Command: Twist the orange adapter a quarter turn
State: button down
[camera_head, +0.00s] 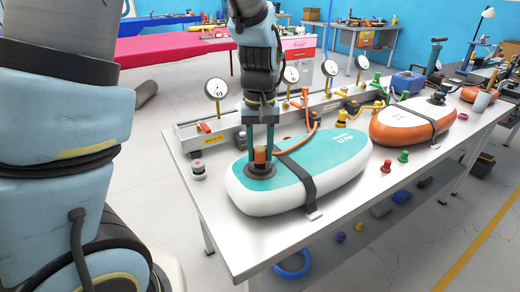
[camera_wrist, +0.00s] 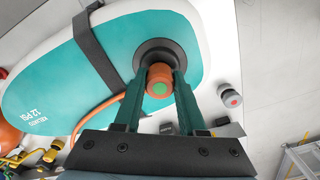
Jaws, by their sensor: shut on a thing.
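The orange adapter (camera_head: 260,154) sits upright at the black round valve (camera_head: 262,171) near the left end of the teal and white inflatable board (camera_head: 330,154). In the wrist view the adapter (camera_wrist: 159,84) shows a green centre and stands over the black valve ring (camera_wrist: 154,58). My gripper (camera_head: 260,150) reaches straight down from above. Its two dark green fingers (camera_wrist: 160,85) stand on both sides of the adapter and are shut on it. An orange hose (camera_head: 306,138) runs from the adapter's side toward the gauge rail; part of it is hidden by the fingers.
A black strap (camera_head: 296,178) crosses the board. Behind it runs a rail with several gauges (camera_head: 216,89). A grey and red cap (camera_head: 198,168) stands left of the board. Green and red caps (camera_head: 403,156) and an orange board (camera_head: 412,120) are to the right. The front left of the table is clear.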

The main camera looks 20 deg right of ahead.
aim_at(261, 149)
jog(key=shift+r+n+p, duration=0.1)
jog(key=shift+n+p, duration=1.3)
jog(key=shift+n, duration=0.5)
jog(key=shift+n+p, duration=0.3)
jog(key=shift+n, duration=0.2)
jog(key=shift+f, duration=0.2)
jog(key=shift+s+r, duration=0.1)
jog(key=shift+n+p, duration=1.05)
jog(key=shift+n, duration=0.05)
jog(key=shift+n+p, duration=1)
jog(key=shift+n, duration=0.4)
jog(key=shift+r, duration=0.1)
jog(key=shift+d+r+p, duration=0.1)
jog(key=shift+r+p, duration=1.6)
jog(key=shift+p, duration=0.2)
